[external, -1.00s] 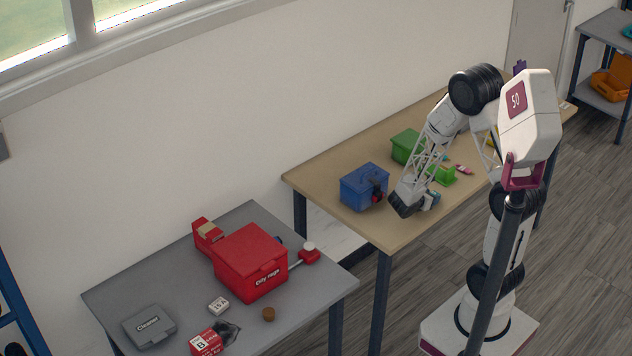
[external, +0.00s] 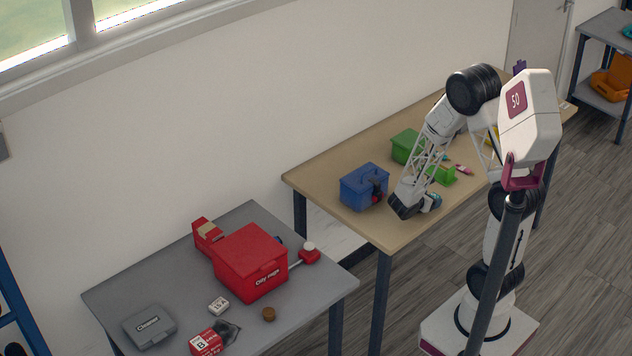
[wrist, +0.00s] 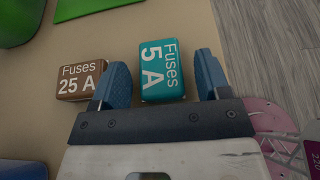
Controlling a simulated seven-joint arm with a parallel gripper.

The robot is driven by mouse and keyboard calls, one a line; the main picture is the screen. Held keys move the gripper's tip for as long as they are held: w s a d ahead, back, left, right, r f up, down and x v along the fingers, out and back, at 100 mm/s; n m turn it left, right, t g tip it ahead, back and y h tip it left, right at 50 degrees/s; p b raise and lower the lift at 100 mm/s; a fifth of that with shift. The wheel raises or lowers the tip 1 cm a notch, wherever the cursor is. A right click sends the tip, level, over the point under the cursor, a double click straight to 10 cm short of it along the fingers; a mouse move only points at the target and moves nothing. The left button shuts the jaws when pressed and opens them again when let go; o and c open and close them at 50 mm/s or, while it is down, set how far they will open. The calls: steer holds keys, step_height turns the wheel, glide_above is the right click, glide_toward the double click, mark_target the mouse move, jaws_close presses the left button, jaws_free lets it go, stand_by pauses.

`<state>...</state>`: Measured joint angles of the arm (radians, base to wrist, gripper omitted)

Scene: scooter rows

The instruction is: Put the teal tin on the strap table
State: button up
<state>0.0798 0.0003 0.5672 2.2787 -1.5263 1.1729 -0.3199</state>
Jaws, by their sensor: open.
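The teal tin (wrist: 162,65), marked "Fuses 5 A", lies on the wooden table (external: 345,150). In the wrist view it is between the two blue fingers of my gripper (wrist: 163,76), which are apart with a gap on each side of the tin. The tin extends beyond the fingertips. In the external view my gripper (external: 428,203) is low over the front part of the wooden table; the tin is hard to make out there. No label shows which table is the strap table.
A brown tin (wrist: 82,80), marked "Fuses 25 A", is close beside the left finger. A blue box (external: 362,188) and green box (external: 405,146) stand nearby. A grey table (external: 190,265) at left holds a red box (external: 250,260) and a grey case (external: 149,326).

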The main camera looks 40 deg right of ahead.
steer(key=shift+r, duration=0.1)
steer(key=shift+v, duration=6)
steer(key=shift+a, duration=0.1)
steer(key=shift+s+r+m, duration=0.3)
steer(key=shift+r+m, duration=0.1)
steer(key=shift+r, duration=0.05)
steer(key=s+a+r+m+t+y, duration=0.1)
steer(key=s+a+r+m+y, duration=0.3)
steer(key=r, duration=0.6)
steer(key=s+a+r+m+t+y, duration=0.1)
steer(key=s+a+r+m+y, duration=0.3)
steer(key=s+r+m+y, duration=0.5)
step_height(320, 180, up, 2)
steer(key=s+m, duration=0.2)
steer(key=m, duration=0.2)
steer(key=shift+a+t, duration=0.2)
steer(key=shift+t, duration=0.1)
